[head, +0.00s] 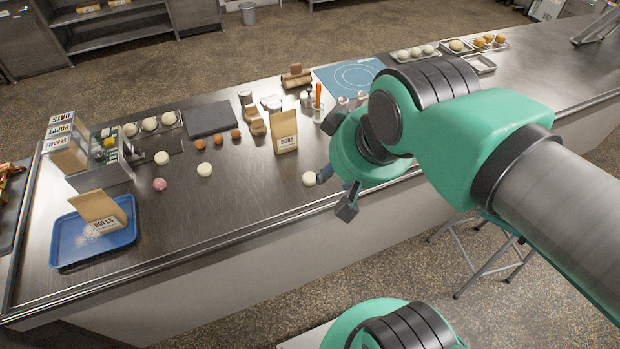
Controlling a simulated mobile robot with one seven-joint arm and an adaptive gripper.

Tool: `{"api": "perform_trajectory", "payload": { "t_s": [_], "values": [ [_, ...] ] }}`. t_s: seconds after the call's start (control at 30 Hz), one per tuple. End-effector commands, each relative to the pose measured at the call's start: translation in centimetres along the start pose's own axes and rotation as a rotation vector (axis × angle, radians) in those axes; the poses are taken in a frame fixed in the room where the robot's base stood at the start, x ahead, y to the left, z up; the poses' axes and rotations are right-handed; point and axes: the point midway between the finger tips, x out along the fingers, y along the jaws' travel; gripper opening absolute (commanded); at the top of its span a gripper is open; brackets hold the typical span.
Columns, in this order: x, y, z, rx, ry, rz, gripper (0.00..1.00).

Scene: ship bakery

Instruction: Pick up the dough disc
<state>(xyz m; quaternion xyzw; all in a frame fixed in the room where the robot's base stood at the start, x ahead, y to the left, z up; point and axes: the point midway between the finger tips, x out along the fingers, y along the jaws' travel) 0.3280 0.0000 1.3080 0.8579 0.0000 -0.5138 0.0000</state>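A pale round dough piece (309,179) lies on the steel counter (240,205) near its front edge. It may be the dough disc; its thickness is hard to judge from here. My gripper (336,190) is just to its right, with its two dark fingers spread apart. The other finger is nearer the front edge. Nothing shows between the fingers. My wrist and arm hide part of the counter behind. Other pale dough pieces (204,170) and (161,158) lie further left.
A paper bag marked BUNS (285,132) stands behind the dough piece. A pink ball (159,184), a blue tray (68,239) with a ROLLS bag (101,211), and a dark slab (211,118) are left. Jars and a blue mat (335,77) are behind. The front-middle counter is clear.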

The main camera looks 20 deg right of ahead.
Motion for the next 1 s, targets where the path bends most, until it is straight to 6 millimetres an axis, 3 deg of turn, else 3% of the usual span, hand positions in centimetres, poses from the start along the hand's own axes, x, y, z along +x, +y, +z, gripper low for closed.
{"api": "perform_trajectory", "payload": {
  "t_s": [0.03,0.1,0.57,0.77,1.0],
  "values": [
    [0.0,0.0,0.0,0.000,0.000,0.000,0.50],
    [0.0,0.0,0.0,0.000,0.000,0.000,0.60],
    [0.2,0.1,-0.8,-0.009,-0.012,0.001,0.60],
    [1.5,0.4,-3.2,-0.040,-0.057,0.003,0.60],
    [4.8,1.1,-7.6,-0.102,-0.140,0.002,0.60]
  ]
}}
